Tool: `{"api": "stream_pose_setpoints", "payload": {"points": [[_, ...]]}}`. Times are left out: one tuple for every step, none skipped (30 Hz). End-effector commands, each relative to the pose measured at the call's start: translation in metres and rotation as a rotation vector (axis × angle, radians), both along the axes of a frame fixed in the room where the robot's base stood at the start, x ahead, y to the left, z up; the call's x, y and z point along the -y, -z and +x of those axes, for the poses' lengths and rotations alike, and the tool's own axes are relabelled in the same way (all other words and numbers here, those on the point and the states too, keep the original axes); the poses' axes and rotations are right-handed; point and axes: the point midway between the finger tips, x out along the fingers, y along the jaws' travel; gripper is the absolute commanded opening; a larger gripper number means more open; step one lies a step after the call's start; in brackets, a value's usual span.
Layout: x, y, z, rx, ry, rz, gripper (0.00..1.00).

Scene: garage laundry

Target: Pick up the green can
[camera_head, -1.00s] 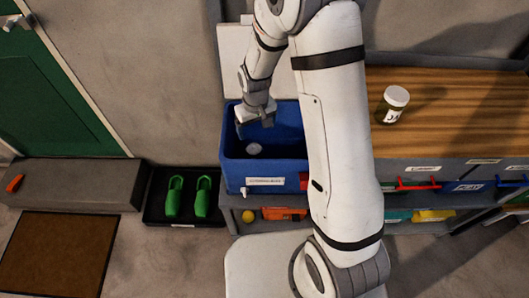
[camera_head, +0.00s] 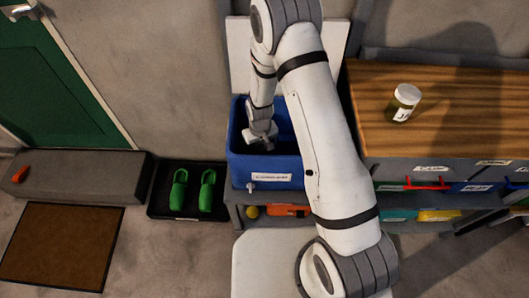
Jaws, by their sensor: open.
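The inside of the tub is mostly hidden by shadow and my arm.
My arm crosses the middle of the view. The wooden worktop (camera_head: 450,125) is clear around the can. Green shoes (camera_head: 179,190) sit on a black tray left of the tub.

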Motion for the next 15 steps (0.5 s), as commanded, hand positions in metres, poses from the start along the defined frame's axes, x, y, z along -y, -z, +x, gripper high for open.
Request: {"api": "stream_pose_setpoints", "payload": {"points": [[-0.0001, 0.0036, -0.0004, -0.001, 0.0, 0.0, 0.85], [-0.0002, 0.0048, -0.0002, 0.0, -0.001, 0.0, 0.85], [-0.0004, 0.0057, 0.0, 0.001, -0.001, 0.0, 0.85], [-0.0005, 0.0061, 0.0001, 0.001, -0.001, 0.0, 0.85], [-0.0006, 0.0063, 0.0001, 0.002, -0.001, 0.001, 0.85], [-0.0008, 0.0062, 0.0002, 0.002, -0.001, 0.001, 0.85], [-0.0008, 0.0062, 0.0002, 0.002, -0.002, 0.001, 0.85], [-0.0008, 0.0062, 0.0002, 0.002, -0.002, 0.001, 0.85], [-0.0008, 0.0062, 0.0001, 0.002, -0.002, 0.001, 0.85], [-0.0009, 0.0062, 0.0, 0.002, -0.002, 0.001, 0.83], [-0.0009, 0.0061, 0.0, 0.002, -0.002, 0.001, 0.81], [-0.001, 0.0061, 0.0, 0.001, -0.002, 0.0, 0.77], [-0.0009, 0.0061, -0.0001, 0.001, -0.002, 0.0, 0.75], [-0.001, 0.0061, 0.0, 0.001, -0.002, 0.0, 0.72], [-0.001, 0.0061, -0.0002, 0.001, -0.002, 0.0, 0.69]]}}
